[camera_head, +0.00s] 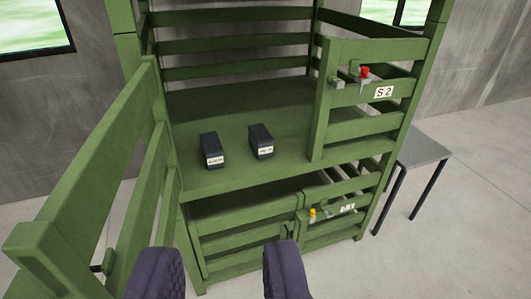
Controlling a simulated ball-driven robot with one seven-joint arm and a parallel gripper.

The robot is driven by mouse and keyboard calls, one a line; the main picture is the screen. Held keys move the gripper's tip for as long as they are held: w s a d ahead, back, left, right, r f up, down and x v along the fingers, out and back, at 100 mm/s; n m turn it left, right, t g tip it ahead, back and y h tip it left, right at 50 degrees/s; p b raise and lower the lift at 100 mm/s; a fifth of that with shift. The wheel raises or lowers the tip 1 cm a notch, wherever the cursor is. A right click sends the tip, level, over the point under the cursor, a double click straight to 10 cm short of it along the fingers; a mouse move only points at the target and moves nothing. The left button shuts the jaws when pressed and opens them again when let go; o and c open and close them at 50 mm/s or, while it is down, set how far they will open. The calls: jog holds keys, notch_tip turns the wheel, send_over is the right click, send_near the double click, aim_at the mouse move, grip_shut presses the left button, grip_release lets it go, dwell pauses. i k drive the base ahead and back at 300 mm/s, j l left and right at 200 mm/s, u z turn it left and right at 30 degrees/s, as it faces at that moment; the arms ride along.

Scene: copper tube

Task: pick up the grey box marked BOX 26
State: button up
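Two dark grey boxes with white labels stand on the upper shelf of a green slatted rack: the left box (212,151) and the right box (261,141). The label print is too small to read, so I cannot tell which is BOX 26. A gap separates the boxes. My gripper (221,260) shows as two dark purple fingers at the bottom of the view. The fingers are wide apart with nothing between them. They are on the near side of the rack, apart from both boxes.
The green rack's upper shelf (185,178) is bare around the boxes. A slatted door (95,185) swings out at left. A slatted panel marked S2 (384,92), with a red-knobbed latch (364,72), stands at right. A lower compartment (240,228) has slatted fronts. A grey table (424,149) stands right.

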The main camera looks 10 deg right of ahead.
aim_at(261, 140)
jog(key=i+l, duration=0.2)
jog(key=i, duration=0.25)
jog(key=i+l, duration=0.2)
jog(key=i, duration=0.25)
jog(key=i+l, duration=0.2)
jog(key=i, duration=0.25)
jog(key=i+l, duration=0.15)
jog(key=i, duration=0.45)
jog(key=i+l, duration=0.15)
jog(key=i, duration=0.5)
jog(key=i+l, duration=0.15)
jog(key=i, duration=0.45)
